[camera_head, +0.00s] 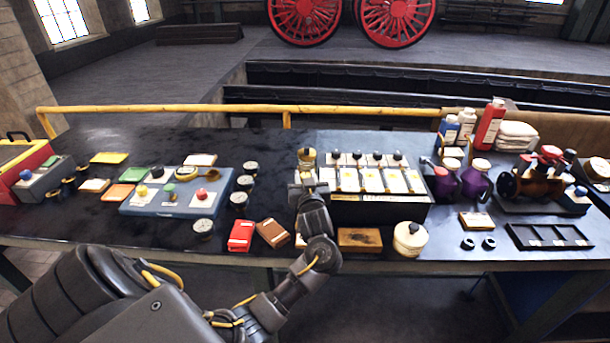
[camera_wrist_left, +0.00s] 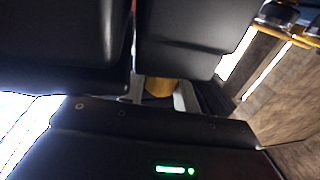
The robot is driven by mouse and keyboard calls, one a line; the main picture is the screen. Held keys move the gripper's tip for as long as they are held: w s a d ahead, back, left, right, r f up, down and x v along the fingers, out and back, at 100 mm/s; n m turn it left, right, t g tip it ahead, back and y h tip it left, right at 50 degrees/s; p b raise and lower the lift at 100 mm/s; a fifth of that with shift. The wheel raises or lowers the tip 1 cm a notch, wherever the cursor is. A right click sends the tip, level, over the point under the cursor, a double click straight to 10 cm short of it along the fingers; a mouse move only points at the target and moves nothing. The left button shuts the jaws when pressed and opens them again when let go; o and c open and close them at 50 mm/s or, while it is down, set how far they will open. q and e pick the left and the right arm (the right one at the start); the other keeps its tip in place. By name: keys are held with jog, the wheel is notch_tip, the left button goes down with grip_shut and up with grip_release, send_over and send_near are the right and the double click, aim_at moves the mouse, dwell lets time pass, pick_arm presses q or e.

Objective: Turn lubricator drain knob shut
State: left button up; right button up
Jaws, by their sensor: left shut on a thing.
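The lubricator (camera_head: 381,198) is a dark box with several cream panels and black knobs along its top. It stands at the middle of the bench. My left gripper (camera_head: 307,179) is at its left end, shut on what seems to be the drain knob. In the left wrist view a small yellow piece (camera_wrist_left: 158,87) shows between the dark fingers; most of it is hidden. In the head view the gripper covers the held knob, so its turn angle cannot be told. A brass-coloured cap (camera_head: 307,156) shows just behind the gripper. My right gripper is not in view.
A blue-grey board (camera_head: 155,208) with coloured knobs lies to the left. Red (camera_head: 241,236) and brown (camera_head: 273,233) blocks lie close to my left forearm. A cream round pot (camera_head: 410,239) stands in front of the lubricator. Purple oil cans (camera_head: 474,181) stand to its right.

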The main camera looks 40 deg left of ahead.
pick_arm(q)
jog(key=shift+r, duration=0.1)
jog(key=o, duration=0.7)
jog(key=shift+o, duration=1.2)
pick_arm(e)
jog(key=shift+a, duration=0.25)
pick_arm(q)
jog(key=b+v, duration=0.1)
jog(key=v, duration=0.9)
jog(key=shift+s+d, duration=0.25)
jog(key=shift+s, duration=0.1)
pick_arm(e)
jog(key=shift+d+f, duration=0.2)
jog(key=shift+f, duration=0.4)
